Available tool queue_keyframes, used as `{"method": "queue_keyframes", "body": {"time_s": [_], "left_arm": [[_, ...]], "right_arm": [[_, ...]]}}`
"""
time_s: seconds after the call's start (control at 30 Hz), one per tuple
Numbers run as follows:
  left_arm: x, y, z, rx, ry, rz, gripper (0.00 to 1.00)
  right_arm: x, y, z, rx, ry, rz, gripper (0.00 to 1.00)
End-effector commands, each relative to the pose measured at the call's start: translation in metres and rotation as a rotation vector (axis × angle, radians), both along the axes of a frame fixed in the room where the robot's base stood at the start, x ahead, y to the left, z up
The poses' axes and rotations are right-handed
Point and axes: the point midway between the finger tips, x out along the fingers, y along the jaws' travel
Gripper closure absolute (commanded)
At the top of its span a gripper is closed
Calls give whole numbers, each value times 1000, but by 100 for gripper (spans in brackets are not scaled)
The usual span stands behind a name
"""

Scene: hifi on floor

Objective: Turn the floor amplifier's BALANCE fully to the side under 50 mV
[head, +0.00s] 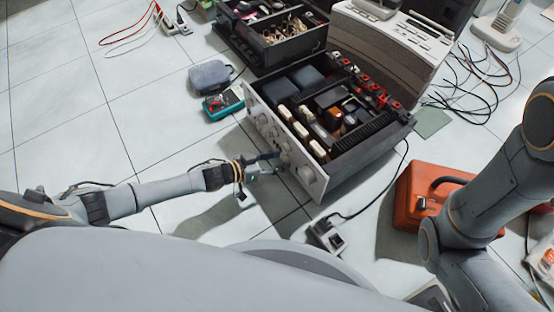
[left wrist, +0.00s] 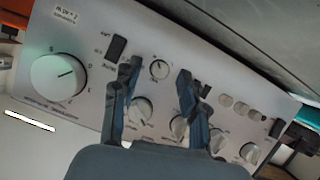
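The floor amplifier (head: 362,150) sits open-topped on the tiles, its silver front panel facing my left arm. My left gripper (head: 270,164) is at the panel, near the large knob (head: 306,174). In the left wrist view the gripper (left wrist: 157,70) has its two fingers spread. A small round dial (left wrist: 159,69) and a knob (left wrist: 141,108) show between them; I cannot tell whether they touch anything. A large knob (left wrist: 58,77) is at the left of the panel. The lettering is too small to identify BALANCE. A teal meter (head: 223,103) lies by the panel; its reading is not legible. My right gripper is out of view.
A grey pouch (head: 210,76) lies beside the meter. A parts box (head: 270,32) and a grey desktop device (head: 388,42) stand behind. A red case (head: 412,205) is at the right, and a power strip (head: 328,237) with a cable is in front. The tiles at left are mostly clear.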

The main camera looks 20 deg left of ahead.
Motion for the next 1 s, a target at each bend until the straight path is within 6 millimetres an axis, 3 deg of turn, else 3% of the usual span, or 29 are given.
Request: {"method": "queue_keyframes", "body": {"time_s": [0.27, 0.7, 1.0], "left_arm": [[-6, 5, 2, 0, 3, 0, 57], [-66, 59, 34, 2, 4, 0, 57], [-82, 75, 45, -1, 1, -1, 57]], "right_arm": [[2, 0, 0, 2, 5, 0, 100], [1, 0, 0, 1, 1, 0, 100], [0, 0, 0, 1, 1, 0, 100]]}}
